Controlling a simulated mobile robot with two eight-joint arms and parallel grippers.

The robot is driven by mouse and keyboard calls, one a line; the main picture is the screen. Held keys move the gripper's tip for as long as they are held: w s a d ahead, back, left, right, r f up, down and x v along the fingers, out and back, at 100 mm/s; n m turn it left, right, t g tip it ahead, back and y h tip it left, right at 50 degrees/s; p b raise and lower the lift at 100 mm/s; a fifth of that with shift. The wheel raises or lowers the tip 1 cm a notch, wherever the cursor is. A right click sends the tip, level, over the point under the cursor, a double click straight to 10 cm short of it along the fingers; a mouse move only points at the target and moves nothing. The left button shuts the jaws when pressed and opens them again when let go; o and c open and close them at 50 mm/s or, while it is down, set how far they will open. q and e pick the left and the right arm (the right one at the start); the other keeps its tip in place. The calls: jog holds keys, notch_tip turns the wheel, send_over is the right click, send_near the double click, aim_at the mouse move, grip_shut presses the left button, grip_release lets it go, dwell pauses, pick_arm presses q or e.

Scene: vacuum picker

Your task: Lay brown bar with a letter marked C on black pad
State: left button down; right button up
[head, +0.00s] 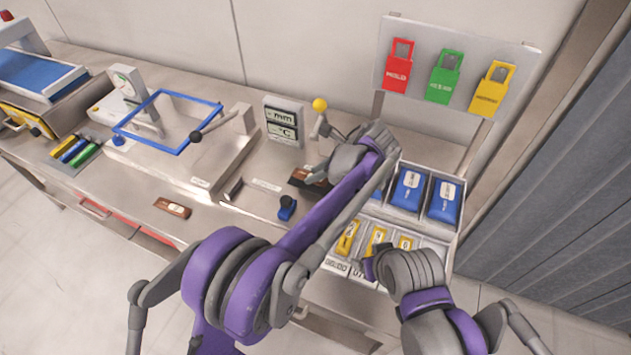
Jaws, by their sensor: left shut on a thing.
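My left gripper (318,175) reaches over the middle of the worktop and is shut on a brown bar (300,175). The fingers and wrist hide much of this bar, and no letter on it can be read. A dark patch, likely the black pad (312,190), shows just below the bar. I cannot tell whether bar and pad touch. Another brown bar (172,208) with a small pale label lies near the worktop's front edge at the left; its letter is too small to read. My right gripper (369,263) is low at the right, beside the yellow-tagged bins; its jaw opening is unclear.
A blue square frame (168,121) stands on a fixture at the left. A sign marked mm and °C (284,122) and a yellow-knobbed lever (320,104) stand behind my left gripper. A blue-black knob (287,207) is in front. Blue boxes (408,190) fill bins at the right.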

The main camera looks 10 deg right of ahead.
pick_arm(q)
jog(key=f, duration=0.2)
jog(key=f+b, duration=0.1)
jog(key=f, duration=0.1)
jog(key=shift+w, duration=0.25)
pick_arm(e)
notch_tip(320, 180, down, 2)
jog(key=shift+s+f, duration=0.1)
jog(key=shift+s, duration=0.05)
pick_arm(q)
jog(key=shift+s+r, duration=0.15)
jog(key=shift+r, duration=0.05)
pick_arm(e)
jog(key=shift+s+r, duration=0.15)
jog(key=shift+r, duration=0.05)
pick_arm(q)
jog(key=shift+f, duration=0.1)
jog(key=c, duration=0.9)
grip_release()
jog(key=shift+f, duration=0.1)
pick_arm(e)
jog(key=shift+f, duration=0.15)
pick_arm(q)
jog(key=o, duration=0.4)
